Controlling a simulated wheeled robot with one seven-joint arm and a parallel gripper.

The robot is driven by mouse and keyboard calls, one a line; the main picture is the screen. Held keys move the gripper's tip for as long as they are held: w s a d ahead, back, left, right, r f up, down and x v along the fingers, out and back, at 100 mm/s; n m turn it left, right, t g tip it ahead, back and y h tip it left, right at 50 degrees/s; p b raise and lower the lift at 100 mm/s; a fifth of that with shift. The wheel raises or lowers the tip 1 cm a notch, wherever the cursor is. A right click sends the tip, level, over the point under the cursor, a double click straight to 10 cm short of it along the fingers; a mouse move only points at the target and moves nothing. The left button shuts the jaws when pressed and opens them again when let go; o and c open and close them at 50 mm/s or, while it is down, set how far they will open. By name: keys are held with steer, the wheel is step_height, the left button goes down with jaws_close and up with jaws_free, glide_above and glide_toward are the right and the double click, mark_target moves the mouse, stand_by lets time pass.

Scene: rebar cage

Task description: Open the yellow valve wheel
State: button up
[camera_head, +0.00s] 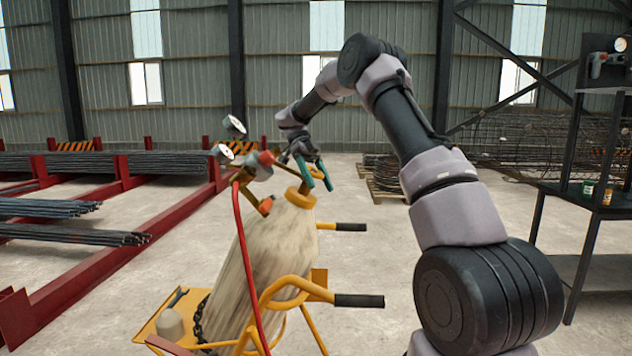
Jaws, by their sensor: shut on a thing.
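A tall pale gas cylinder (270,255) leans on a yellow hand cart. A round yellow piece (300,198) sits at its top, and I take it as the yellow valve wheel or the collar by it; the two are hard to tell apart. My gripper (319,182) reaches the cylinder top from behind, with teal fingers pointing down at the yellow piece. It is shut on the valve wheel, though the fingers and wrist hide most of the contact. The regulator (257,166), with gauges and an orange knob, is just left of my fingers.
A red hose (242,250) runs down the cylinder's left side. The yellow cart (275,292) has black handles reaching right. Red racks with rebar (70,208) stand at left. A dark shelf (590,195) stands at right.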

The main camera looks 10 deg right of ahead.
mark_target(314, 170)
steer(key=shift+w+d+f+n+t+h, duration=0.1)
steer(key=shift+d+n+t+h, duration=0.1)
steer(key=shift+n+t+h, duration=0.35)
steer(key=shift+w+d+n+t+h, duration=0.1)
steer(key=shift+d+n+t+h, duration=0.05)
steer(key=shift+n+t+h, duration=0.35)
steer(key=o, duration=1.2)
steer(key=shift+c, duration=0.2)
steer(key=shift+v, duration=3.75)
